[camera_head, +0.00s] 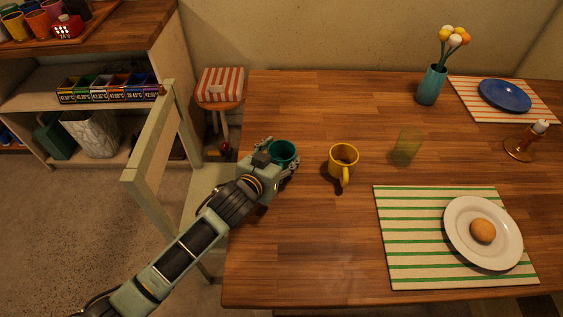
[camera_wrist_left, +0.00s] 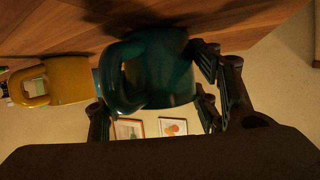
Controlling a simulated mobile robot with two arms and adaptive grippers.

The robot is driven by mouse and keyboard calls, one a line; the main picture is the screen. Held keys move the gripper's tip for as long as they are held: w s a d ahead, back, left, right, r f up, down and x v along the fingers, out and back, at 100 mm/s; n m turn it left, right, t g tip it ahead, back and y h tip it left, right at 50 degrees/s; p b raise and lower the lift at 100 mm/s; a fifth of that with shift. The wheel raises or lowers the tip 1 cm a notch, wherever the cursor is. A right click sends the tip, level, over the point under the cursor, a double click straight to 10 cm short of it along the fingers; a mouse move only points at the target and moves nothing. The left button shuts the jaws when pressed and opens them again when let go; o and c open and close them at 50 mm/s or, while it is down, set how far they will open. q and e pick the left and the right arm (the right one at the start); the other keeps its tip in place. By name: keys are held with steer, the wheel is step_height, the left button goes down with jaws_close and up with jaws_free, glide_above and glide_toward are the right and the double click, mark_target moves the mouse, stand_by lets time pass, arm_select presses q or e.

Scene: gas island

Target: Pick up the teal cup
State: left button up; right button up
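The teal cup (camera_head: 283,152) stands at the left edge of the wooden table. My left gripper (camera_head: 280,156) is at the cup, with fingers on either side of it. In the left wrist view, which looks upside down, the teal cup (camera_wrist_left: 160,72) and its handle fill the space between the spread fingers (camera_wrist_left: 152,95). The right-hand fingers are close against the cup; whether they touch it is unclear. The left-hand finger is near the handle side. The cup appears to rest on the table. My right gripper is not in view.
A yellow mug (camera_head: 343,157) stands right of the teal cup, with a green glass (camera_head: 407,147) beyond it. A striped placemat (camera_head: 400,240) carries a plate (camera_head: 459,245). A chair (camera_head: 150,160) stands at the table's left side. A teal vase (camera_head: 431,86) stands at the back.

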arm_select(q)
steer(key=c, duration=0.8)
steer(key=shift+o, duration=0.2)
steer(key=shift+r, duration=0.1)
